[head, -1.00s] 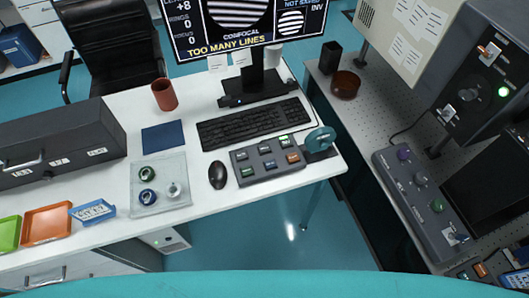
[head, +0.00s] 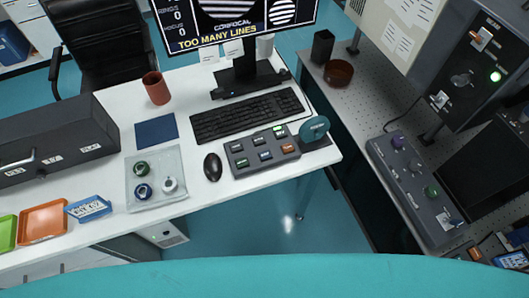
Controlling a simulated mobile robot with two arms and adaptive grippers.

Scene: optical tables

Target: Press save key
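A dark grey key pad (head: 250,151) lies on the white desk, right of the mouse and in front of the keyboard. It carries two rows of small keys with green, blue, white and orange colours. The labels are too small to read, so I cannot tell which one is the save key. Neither of my grippers is in view.
A black keyboard (head: 247,118), a dark mouse (head: 212,167) and a round teal knob (head: 314,129) surround the pad. A glass tray (head: 155,200) and a brown cup (head: 156,88) stand left. A perforated table (head: 350,108) with a control box (head: 415,185) is at the right, across a floor gap.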

